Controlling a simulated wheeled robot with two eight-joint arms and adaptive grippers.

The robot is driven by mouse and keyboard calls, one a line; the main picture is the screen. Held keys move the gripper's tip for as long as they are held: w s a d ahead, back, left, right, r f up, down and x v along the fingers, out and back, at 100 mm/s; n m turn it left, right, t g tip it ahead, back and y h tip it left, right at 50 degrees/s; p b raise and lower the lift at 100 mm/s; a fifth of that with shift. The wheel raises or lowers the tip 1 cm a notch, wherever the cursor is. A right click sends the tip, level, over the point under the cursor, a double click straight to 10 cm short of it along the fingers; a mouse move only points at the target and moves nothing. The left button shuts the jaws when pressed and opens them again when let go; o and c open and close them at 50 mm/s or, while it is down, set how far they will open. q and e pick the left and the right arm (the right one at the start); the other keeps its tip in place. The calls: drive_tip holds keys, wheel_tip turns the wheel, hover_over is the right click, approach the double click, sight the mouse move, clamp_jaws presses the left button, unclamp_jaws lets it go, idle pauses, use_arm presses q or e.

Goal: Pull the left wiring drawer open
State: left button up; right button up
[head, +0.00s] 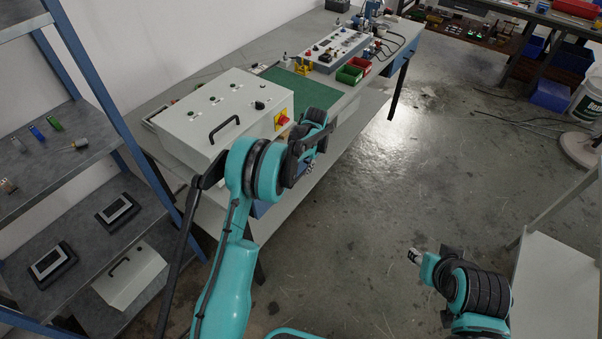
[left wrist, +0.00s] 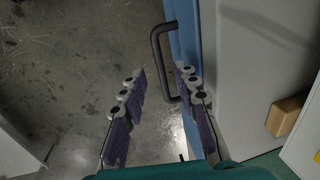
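The left wiring drawer shows as a blue front (left wrist: 186,38) with a dark bar handle (left wrist: 156,58) in the left wrist view. In the head view a blue piece (head: 261,208) shows under the workbench, mostly behind my left arm. My left gripper (left wrist: 159,78) is open, and the lower part of the handle appears between its two rows of fingertips. Whether the fingers touch the handle I cannot tell. In the head view my left gripper (head: 311,153) is at the bench's front edge, partly hidden by the wrist. My right gripper (head: 428,262) is low at the right, away from the bench.
A grey control box (head: 205,115) with a red-yellow switch stands on the workbench. Beyond it lie a green mat (head: 305,92) and green and red bins (head: 349,74). A shelf rack (head: 60,165) stands at left, a pale table (head: 555,285) at right. The floor between is clear.

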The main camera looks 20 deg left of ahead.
sight(300, 175)
use_arm(q)
drive_tip(key=f, duration=0.2)
drive_tip(key=f+b, duration=0.1)
drive_tip(key=shift+w+a+f, duration=0.1)
drive_tip(key=shift+a+f, duration=0.2)
drive_tip(key=shift+f, duration=0.1)
clamp_jaws()
drive_tip(key=s+d, duration=0.4)
drive_tip(key=d, duration=0.6)
drive_tip(key=s+d, duration=0.3)
drive_tip(key=d, duration=0.8)
drive_tip(key=s+d, duration=0.4)
drive_tip(key=d, duration=0.7)
drive_tip(key=shift+s, duration=0.35)
